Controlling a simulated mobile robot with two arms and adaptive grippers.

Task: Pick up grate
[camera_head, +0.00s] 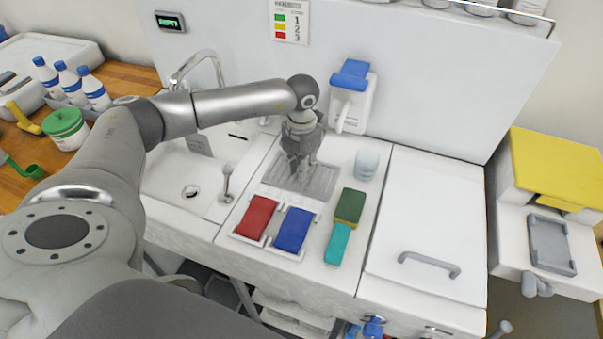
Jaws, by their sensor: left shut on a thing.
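The grate (318,184) is a grey slatted rectangle lying in the white counter, right of the sink basin. My left gripper (298,178) points down over its left-middle part and is shut on the grate. The gripper and its fingers hide part of the slats. I cannot tell whether the grate is lifted at all. My right gripper does not show.
A red pad (257,217) and a blue pad (293,230) sit in holders in front of the grate. A green and teal sponge pair (343,226) and a clear cup (367,164) stand to the right. The tap (197,65) and sink (185,186) are left. The white lid (425,220) is clear.

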